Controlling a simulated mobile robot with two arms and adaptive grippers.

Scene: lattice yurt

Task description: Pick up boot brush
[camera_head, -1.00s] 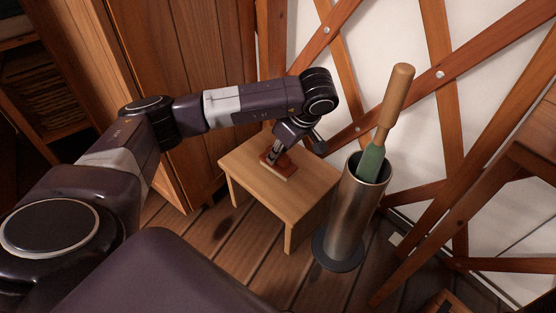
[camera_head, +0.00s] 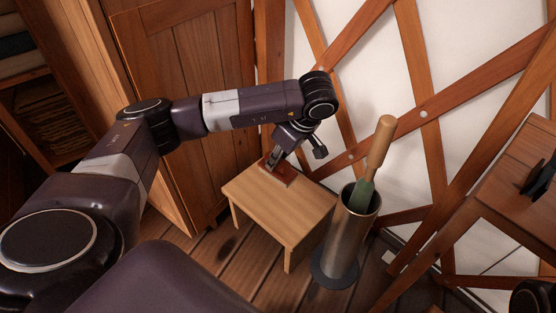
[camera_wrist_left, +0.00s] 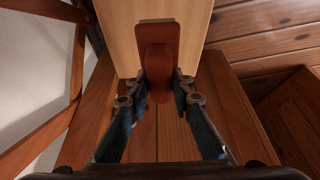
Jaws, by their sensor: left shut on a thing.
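The boot brush (camera_head: 279,174) is a flat reddish-brown block with a rounded handle part. My left gripper (camera_head: 274,160) is shut on it from above. In the left wrist view the brush (camera_wrist_left: 158,50) sits between the two fingers (camera_wrist_left: 160,85), which press its narrow part from both sides. The brush appears slightly raised above the back part of a small light wooden stool (camera_head: 285,210); the exact gap is hard to tell. The brush's underside is hidden. My right gripper is not clearly visible.
A metal cylinder holder (camera_head: 346,245) with a green, wooden-handled tool (camera_head: 378,150) stands just right of the stool. Lattice wall bars (camera_head: 415,60) rise behind, and a wooden cabinet (camera_head: 185,80) is behind left. A wooden table (camera_head: 510,190) with a black object (camera_head: 541,178) is at right.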

